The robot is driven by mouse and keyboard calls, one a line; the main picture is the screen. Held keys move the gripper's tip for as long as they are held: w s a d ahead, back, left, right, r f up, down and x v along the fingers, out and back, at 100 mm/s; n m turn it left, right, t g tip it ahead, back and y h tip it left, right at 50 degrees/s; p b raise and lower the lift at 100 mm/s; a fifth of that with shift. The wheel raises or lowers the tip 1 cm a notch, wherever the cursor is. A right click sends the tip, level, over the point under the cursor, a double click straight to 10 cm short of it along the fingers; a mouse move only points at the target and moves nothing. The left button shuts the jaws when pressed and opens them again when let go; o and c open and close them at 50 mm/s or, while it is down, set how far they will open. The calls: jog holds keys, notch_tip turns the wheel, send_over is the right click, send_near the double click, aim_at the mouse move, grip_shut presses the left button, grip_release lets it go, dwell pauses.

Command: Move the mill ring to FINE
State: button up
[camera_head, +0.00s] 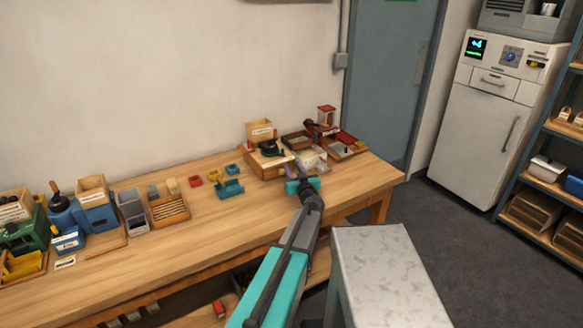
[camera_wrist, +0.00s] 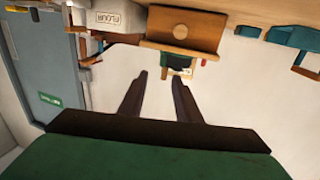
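A wooden mill box (camera_head: 268,165) with a dark top part stands at the right end of the bench. I cannot make out the mill ring or any FINE mark. My gripper (camera_head: 302,186) is at the bench's front edge, near the mill box. In the wrist view my gripper (camera_wrist: 159,76) has its two dark fingers apart, with nothing between them.
A white container labelled FLOUR (camera_wrist: 108,20) is beside the mill box. Trays and a red-topped stand (camera_head: 326,114) are behind it. Small red, yellow and teal holders (camera_head: 230,188) sit to the left. Bare bench (camera_head: 225,225) lies in front.

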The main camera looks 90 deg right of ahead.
jog(key=shift+s+a, duration=0.15)
jog(key=shift+a, duration=0.55)
